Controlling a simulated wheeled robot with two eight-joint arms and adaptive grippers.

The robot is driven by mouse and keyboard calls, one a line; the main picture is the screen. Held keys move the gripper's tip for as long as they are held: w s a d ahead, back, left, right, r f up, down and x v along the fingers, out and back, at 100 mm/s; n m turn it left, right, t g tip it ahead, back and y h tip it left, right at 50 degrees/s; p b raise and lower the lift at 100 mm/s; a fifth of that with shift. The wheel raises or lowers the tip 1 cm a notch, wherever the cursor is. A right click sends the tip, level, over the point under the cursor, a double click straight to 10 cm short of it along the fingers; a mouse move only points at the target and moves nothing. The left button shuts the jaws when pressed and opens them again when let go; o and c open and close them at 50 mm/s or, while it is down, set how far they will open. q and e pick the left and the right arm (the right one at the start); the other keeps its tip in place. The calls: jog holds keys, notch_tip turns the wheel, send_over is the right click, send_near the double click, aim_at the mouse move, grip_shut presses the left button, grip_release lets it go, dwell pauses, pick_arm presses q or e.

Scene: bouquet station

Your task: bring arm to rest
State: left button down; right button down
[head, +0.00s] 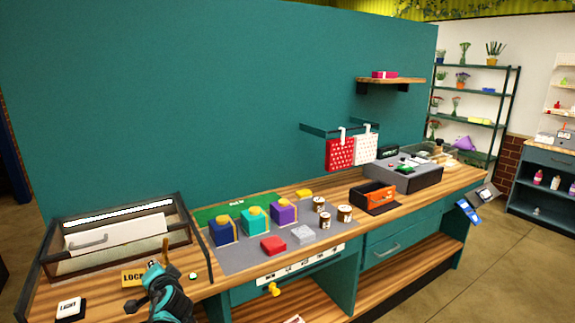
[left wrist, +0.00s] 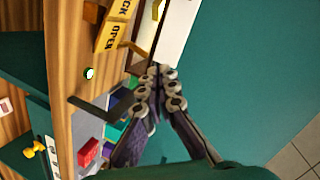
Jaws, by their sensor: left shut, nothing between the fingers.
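My left gripper (head: 143,287) is at the lower left of the head view, above the front left part of the wooden counter (head: 340,204). It also shows in the left wrist view (left wrist: 156,72), with its fingers together and nothing between them. It is just in front of the glass-fronted case (head: 115,236) and the yellow lock sign (head: 134,276). My right gripper is in neither view.
A grey mat (head: 240,259) holds blue, teal and purple boxes (head: 255,220), several tins and small blocks. An orange-fronted box (head: 379,196) and a grey machine (head: 404,174) stand farther right. Red and white bags (head: 341,153) hang on the wall.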

pick_arm(q)
jog(key=s+d+f+n+g+h, duration=0.1)
jog(key=s+d+f+h, duration=0.2)
jog(key=s+d, duration=0.3)
jog(key=s+d+f+n+g+h, duration=0.2)
jog(key=s+d+f, duration=0.2)
jog(key=s, duration=0.8)
jog(key=s+d+f+n+g+h, duration=0.1)
jog(key=s+d+f+n+h, duration=0.1)
jog(key=s+d, duration=0.7)
jog(key=shift+s+f+g+h, duration=0.4)
jog(key=shift+f+h, duration=0.4)
jog(key=shift+f, duration=0.15)
